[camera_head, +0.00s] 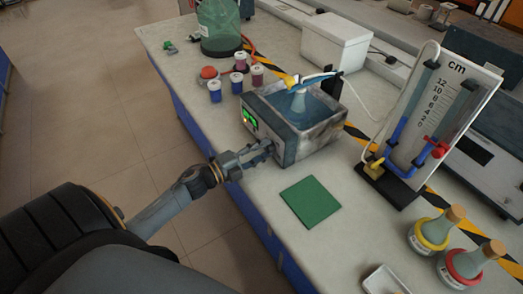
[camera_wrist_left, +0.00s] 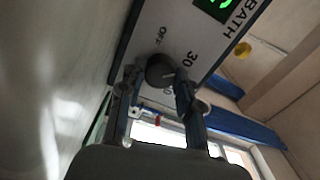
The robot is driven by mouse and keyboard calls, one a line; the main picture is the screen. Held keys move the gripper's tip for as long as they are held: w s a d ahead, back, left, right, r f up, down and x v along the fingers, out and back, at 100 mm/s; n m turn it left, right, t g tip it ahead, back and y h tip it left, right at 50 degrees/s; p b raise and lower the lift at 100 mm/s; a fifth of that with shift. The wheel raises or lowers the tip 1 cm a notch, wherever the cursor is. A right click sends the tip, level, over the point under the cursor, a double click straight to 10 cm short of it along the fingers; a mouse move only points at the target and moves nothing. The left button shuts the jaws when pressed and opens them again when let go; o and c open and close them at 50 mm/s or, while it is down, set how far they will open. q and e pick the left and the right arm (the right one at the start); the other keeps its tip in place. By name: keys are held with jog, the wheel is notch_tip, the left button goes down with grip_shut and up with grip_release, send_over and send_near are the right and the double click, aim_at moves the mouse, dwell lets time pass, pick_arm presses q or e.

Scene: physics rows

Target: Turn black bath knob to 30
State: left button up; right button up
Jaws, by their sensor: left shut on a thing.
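The water bath (camera_head: 297,128) is a grey metal box on the bench in the head view, with a flask in it and a green display (camera_head: 249,118) on its front panel. In the left wrist view the black knob (camera_wrist_left: 159,69) sits on the light panel marked OFF and 30, with the word BATH and part of the green display (camera_wrist_left: 215,8) above. The knob's white mark points toward the right finger, near the 30. My left gripper (camera_wrist_left: 156,80) is shut on the knob, one finger at each side. In the head view my left gripper (camera_head: 258,152) reaches the panel and hides the knob.
A green mat (camera_head: 310,201) lies in front of the bath. A manometer board (camera_head: 440,110) stands at right, with stoppered flasks (camera_head: 432,232) nearer. The bench edge runs beneath my arm.

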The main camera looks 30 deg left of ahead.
pick_arm(q)
jog(key=o, duration=1.1)
jog(key=shift+o, duration=0.2)
jog(key=v, duration=1.2)
jog(key=shift+d, duration=0.1)
